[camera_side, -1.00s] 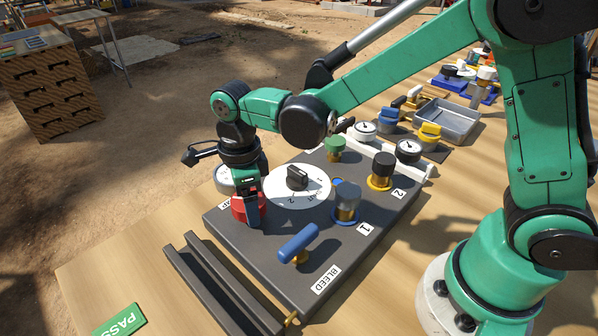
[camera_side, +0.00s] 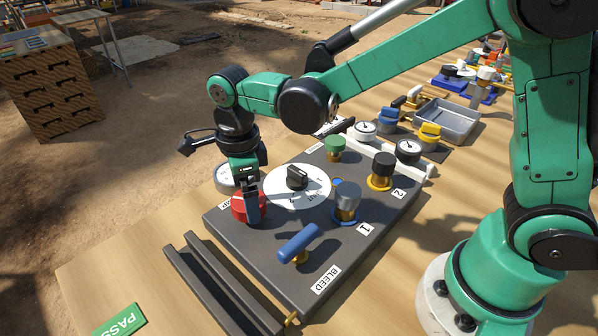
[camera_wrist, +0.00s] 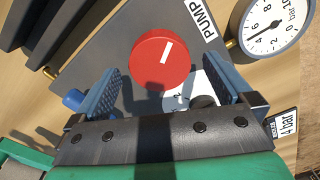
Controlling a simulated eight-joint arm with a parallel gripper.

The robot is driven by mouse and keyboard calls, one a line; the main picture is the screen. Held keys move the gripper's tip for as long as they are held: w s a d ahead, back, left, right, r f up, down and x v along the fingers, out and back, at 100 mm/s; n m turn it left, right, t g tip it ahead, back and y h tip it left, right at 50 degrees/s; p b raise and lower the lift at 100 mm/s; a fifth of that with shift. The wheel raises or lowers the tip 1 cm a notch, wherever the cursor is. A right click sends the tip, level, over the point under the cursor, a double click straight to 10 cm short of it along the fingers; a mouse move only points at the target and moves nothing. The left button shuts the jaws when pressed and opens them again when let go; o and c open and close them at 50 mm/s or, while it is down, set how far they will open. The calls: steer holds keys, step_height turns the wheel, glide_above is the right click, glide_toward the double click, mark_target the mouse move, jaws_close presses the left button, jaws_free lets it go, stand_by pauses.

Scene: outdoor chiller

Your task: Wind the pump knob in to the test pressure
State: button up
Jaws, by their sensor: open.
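The red pump knob (camera_side: 238,207) sits at the left corner of the dark grey panel. In the wrist view the red knob (camera_wrist: 159,60) has a white line on its top and lies beside the PUMP label (camera_wrist: 200,18). My gripper (camera_side: 245,205) points down at the knob in the side view. In the wrist view my gripper (camera_wrist: 168,88) is open and empty, and the knob shows ahead between the blue fingers' lines. A round bar gauge (camera_wrist: 275,22) stands beside the panel, above a "4 bar" tag (camera_wrist: 287,125); its needle points toward the low-middle numbers.
A black selector knob (camera_side: 297,177) sits on a white dial (camera_side: 318,186). A blue bleed lever (camera_side: 299,243), a grey knob (camera_side: 346,203), a black knob (camera_side: 382,166) and a green knob (camera_side: 335,146) stand on the panel. Dark rails (camera_side: 215,285) lie at the front left.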

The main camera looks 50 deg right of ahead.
steer(key=shift+r, duration=2.6)
step_height(320, 180, up, 5)
steer(key=s+d+f+n+t, duration=0.1)
steer(key=s+d+n+t, duration=0.2)
steer(key=n, duration=0.8)
steer(key=s+d+f+n+t, duration=0.2)
steer(key=s+d+n+t, duration=0.2)
steer(key=d+n, duration=0.4)
steer(key=n, duration=0.4)
steer(key=shift+s+f, duration=0.15)
steer(key=shift+f, duration=0.1)
